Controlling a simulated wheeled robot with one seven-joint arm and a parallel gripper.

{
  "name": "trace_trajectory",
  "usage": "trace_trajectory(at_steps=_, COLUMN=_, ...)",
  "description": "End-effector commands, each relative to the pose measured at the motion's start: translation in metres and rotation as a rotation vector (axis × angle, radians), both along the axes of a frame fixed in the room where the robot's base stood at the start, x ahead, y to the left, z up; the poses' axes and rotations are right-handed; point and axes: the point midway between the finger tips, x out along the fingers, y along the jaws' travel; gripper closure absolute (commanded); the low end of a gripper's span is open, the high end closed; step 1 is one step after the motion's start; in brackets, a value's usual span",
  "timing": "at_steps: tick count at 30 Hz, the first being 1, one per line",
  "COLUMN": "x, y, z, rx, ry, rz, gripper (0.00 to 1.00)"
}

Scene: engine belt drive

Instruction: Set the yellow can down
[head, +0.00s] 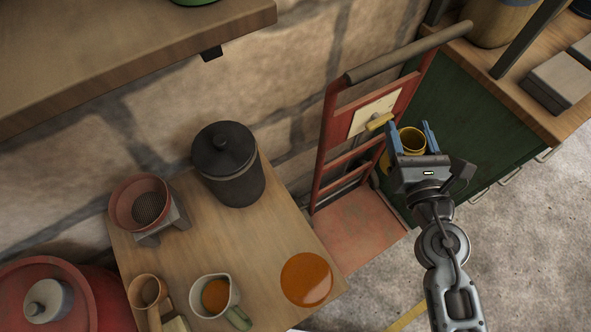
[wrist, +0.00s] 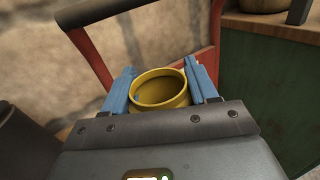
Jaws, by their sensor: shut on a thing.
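The yellow can (head: 412,139) is between the blue fingers of my gripper (head: 408,137), which is shut on it. In the head view it is held up in front of the red hand truck and the green cabinet. In the wrist view the can (wrist: 161,90) shows its open round mouth, with my gripper's fingers (wrist: 160,88) on its left and right sides. The can's lower part is hidden behind my gripper.
A wooden table (head: 190,265) at lower left carries a dark lidded canister (head: 228,165), a red-topped device (head: 140,203), cups and an orange disc (head: 307,279). A red hand truck (head: 322,160) stands beside a green cabinet (head: 450,130). Bare floor (head: 520,230) lies at right.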

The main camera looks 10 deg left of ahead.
Motion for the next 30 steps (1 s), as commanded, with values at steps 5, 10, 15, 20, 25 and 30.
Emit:
trace_trajectory(at_steps=5, x=0.001, y=0.019, z=0.0, rx=0.001, ry=-0.003, rz=0.07, gripper=1.0)
trace_trajectory(at_steps=10, x=-0.002, y=0.047, z=0.0, rx=0.0, ry=-0.004, rz=0.179, gripper=1.0)
trace_trajectory(at_steps=15, x=-0.01, y=0.085, z=0.002, rx=0.001, ry=-0.004, rz=0.328, gripper=1.0)
trace_trajectory(at_steps=20, x=-0.028, y=0.133, z=0.005, rx=-0.001, ry=-0.005, rz=0.531, gripper=1.0)
trace_trajectory(at_steps=25, x=-0.065, y=0.189, z=0.01, rx=-0.001, ry=-0.006, rz=0.812, gripper=1.0)
trace_trajectory(at_steps=30, x=-0.117, y=0.233, z=0.015, rx=-0.002, ry=-0.007, rz=1.107, gripper=1.0)
